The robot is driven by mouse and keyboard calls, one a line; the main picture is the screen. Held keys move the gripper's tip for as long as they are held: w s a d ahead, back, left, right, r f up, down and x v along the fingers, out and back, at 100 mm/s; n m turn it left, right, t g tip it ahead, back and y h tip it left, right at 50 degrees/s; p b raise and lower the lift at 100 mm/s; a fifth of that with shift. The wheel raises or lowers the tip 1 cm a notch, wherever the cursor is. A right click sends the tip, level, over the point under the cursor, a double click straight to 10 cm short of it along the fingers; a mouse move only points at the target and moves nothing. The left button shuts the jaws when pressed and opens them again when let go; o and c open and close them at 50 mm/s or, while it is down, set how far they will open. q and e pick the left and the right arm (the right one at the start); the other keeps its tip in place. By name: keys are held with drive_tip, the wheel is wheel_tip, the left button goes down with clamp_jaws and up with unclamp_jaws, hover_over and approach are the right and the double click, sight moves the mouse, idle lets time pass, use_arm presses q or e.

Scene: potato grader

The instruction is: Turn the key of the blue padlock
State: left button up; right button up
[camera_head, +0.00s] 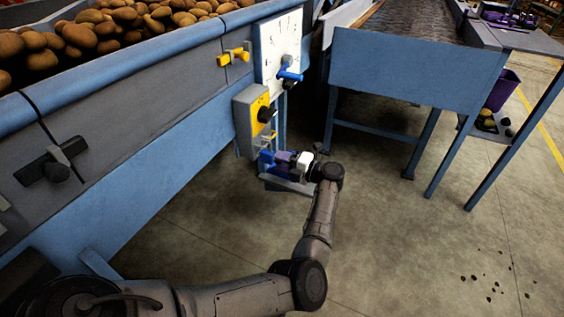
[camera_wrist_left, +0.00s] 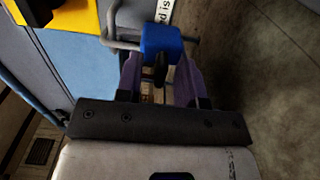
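The blue padlock (camera_wrist_left: 161,40) is at the top middle of the left wrist view, with its grey shackle reaching to the left. A dark piece, which looks like the key (camera_wrist_left: 161,74), sticks out of it toward me. In the head view the padlock (camera_head: 266,160) is below the yellow switch box, partly hidden by my gripper. My left gripper (camera_head: 283,158) is right in front of it. In the left wrist view its purple fingers (camera_wrist_left: 159,72) stand apart on either side of the key, with gaps visible. My right gripper is out of view.
The yellow switch box (camera_head: 250,112) with a black knob is just above the padlock. A white dial panel (camera_head: 281,50) with a blue handle is higher up. The blue grader side (camera_head: 170,150) runs along the left.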

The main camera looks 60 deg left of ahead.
use_arm(q)
drive_tip(key=p+v, duration=0.2)
drive_tip(key=v, duration=1.1)
drive_tip(key=shift+w+d+p, duration=0.2)
drive_tip(key=shift+d+p, duration=0.15)
drive_tip(key=shift+p, duration=0.05)
drive_tip(key=shift+r, duration=0.1)
